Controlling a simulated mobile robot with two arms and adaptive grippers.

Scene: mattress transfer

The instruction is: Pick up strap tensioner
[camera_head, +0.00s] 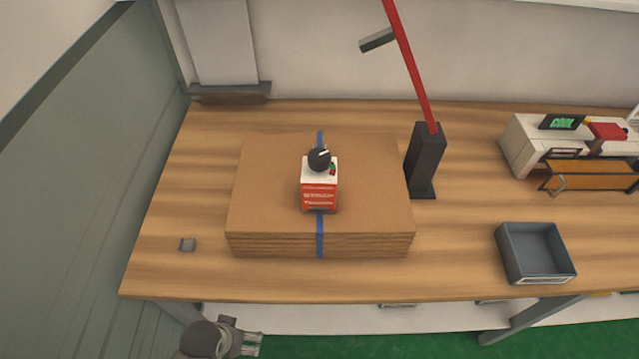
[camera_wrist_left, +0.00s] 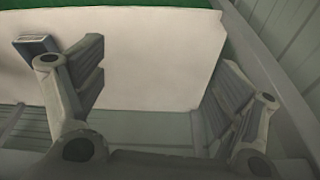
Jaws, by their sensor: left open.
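The strap tensioner (camera_head: 319,190) is a small red and white box with a dark round knob on top and lettering on its front. It stands on a stack of brown cardboard sheets (camera_head: 265,195) with a blue strap (camera_head: 320,235) around it. My left gripper (camera_head: 252,344) is low at the bottom left of the head view, below the table's front edge and well apart from the tensioner. In the left wrist view its fingers (camera_wrist_left: 160,85) are spread wide with nothing between them. My right gripper is in neither view.
A wooden table (camera_head: 190,200) carries the stack. A black stand with a red lever (camera_head: 424,165) rises right of the stack. A grey tray (camera_head: 535,255) and a white machine (camera_head: 525,145) are further right. A wall (camera_head: 80,200) borders the left.

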